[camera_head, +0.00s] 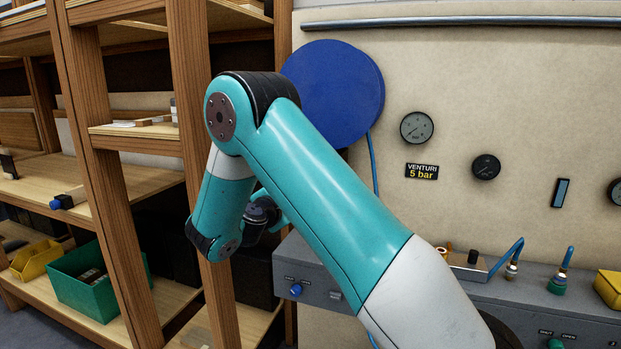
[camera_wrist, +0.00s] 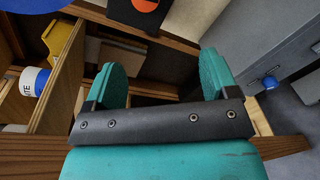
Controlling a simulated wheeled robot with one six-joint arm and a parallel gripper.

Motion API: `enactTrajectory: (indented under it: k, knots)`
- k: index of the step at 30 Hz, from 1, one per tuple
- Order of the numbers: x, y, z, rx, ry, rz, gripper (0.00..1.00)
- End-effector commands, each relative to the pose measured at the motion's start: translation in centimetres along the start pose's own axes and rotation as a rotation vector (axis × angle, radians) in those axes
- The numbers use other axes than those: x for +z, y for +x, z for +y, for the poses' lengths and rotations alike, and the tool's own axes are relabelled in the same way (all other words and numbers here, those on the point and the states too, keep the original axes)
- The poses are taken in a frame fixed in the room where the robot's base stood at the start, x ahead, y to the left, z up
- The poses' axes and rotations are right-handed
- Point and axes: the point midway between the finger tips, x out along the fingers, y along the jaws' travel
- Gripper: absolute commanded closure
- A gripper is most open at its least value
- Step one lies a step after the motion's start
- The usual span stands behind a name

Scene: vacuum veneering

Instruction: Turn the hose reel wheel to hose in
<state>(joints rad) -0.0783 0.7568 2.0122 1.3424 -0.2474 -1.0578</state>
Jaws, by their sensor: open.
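The hose reel wheel (camera_head: 345,95) is a large blue disc on the beige wall in the head view, its lower left covered by my arm. A blue hose runs down from its right side. A blue edge at the top left of the wrist view may be the same wheel, but I cannot be sure. My gripper (camera_wrist: 162,72) shows in the wrist view with its two teal fingers wide apart and nothing between them. In the head view it is mostly hidden behind my arm, below and left of the wheel, apart from it.
Wooden shelving (camera_head: 190,120) stands at the left, close to my arm. It holds a green bin (camera_head: 95,285) and a yellow bin (camera_head: 36,260). A grey control box (camera_head: 330,290) with knobs and fittings juts from the wall below the wheel. Gauges (camera_head: 417,128) hang to the right.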

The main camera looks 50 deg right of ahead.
Motion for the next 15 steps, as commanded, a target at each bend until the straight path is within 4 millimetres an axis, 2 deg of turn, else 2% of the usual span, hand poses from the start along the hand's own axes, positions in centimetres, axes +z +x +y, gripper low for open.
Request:
enactTrajectory:
  k: [4, 10, 15]
  knots:
    - [0.3, 0.8, 0.6, 0.079, -0.116, -0.068, 0.20]
    - [0.8, 1.8, 1.3, 0.089, -0.132, -0.079, 0.20]
    - [1.1, 3.4, 1.5, 0.086, -0.132, -0.078, 0.20]
